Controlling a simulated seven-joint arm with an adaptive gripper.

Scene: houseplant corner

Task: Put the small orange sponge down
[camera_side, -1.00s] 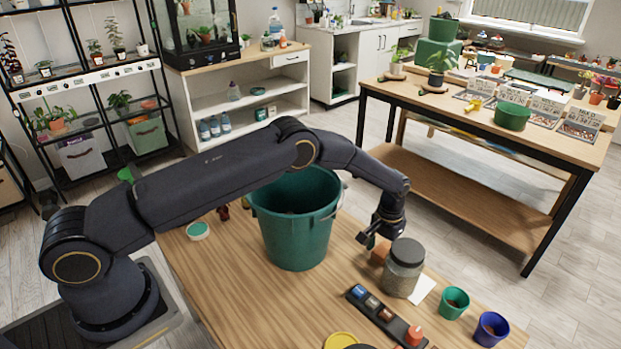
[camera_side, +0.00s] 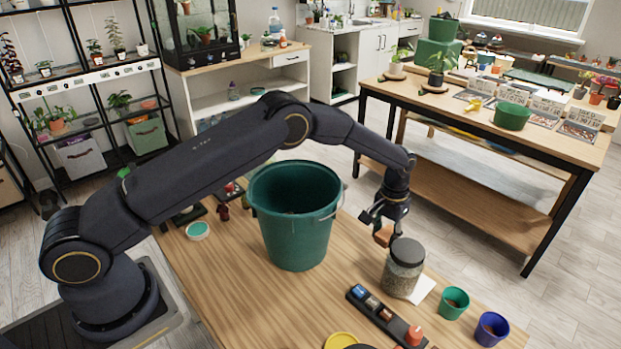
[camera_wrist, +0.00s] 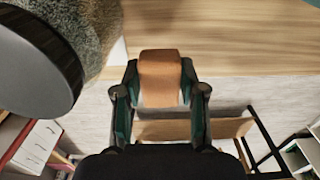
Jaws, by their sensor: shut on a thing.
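The small orange sponge (camera_side: 384,236) is held by my gripper (camera_side: 377,222), behind and a little left of the lidded glass jar (camera_side: 403,270) in the side view. The sponge is above the wooden table. In the wrist view the sponge (camera_wrist: 160,78) sits between the two fingers of my gripper (camera_wrist: 160,95), which are shut on it. The table's edge shows just beyond the sponge there, and the jar's dark lid (camera_wrist: 35,65) is close on the left.
A large green bucket (camera_side: 295,225) stands left of my gripper. A white card (camera_side: 424,289) lies by the jar. A green pot (camera_side: 454,303), a blue pot (camera_side: 491,328) and a black tray of small items (camera_side: 385,317) are near the front. Bare wood (camera_side: 340,275) lies between bucket and jar.

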